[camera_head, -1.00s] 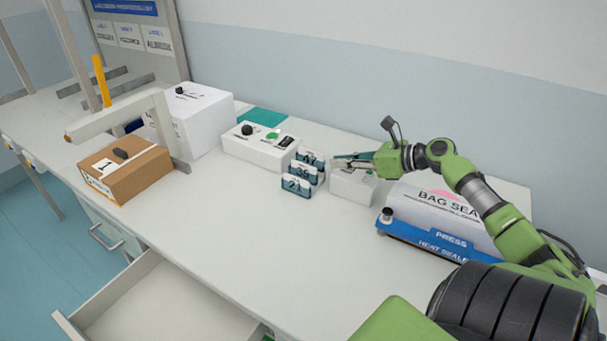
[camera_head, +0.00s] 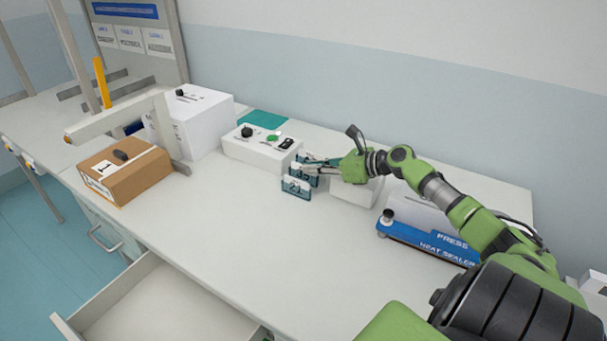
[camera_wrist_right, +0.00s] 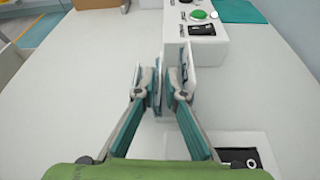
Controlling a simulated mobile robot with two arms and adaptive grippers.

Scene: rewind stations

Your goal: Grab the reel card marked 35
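Several small teal cards with white holders stand in a short row on the bench. The front card (camera_head: 296,187) shows in the head view, its number too blurred to read now. The middle and back cards are partly hidden by my right gripper (camera_head: 312,166). In the right wrist view, my right gripper (camera_wrist_right: 162,95) has its fingers apart, pointing at the row. A thin card edge (camera_wrist_right: 157,82) shows between them, and the back card (camera_wrist_right: 187,68) stands beside the right finger. Contact cannot be told. My left gripper is not in view.
A white control box (camera_head: 262,147) with a green button stands just left of the cards. A small white box (camera_head: 353,190) is under my right wrist. A blue heat sealer (camera_head: 425,240) is at right, a cardboard box (camera_head: 125,172) at left. An open drawer (camera_head: 160,305) is in front.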

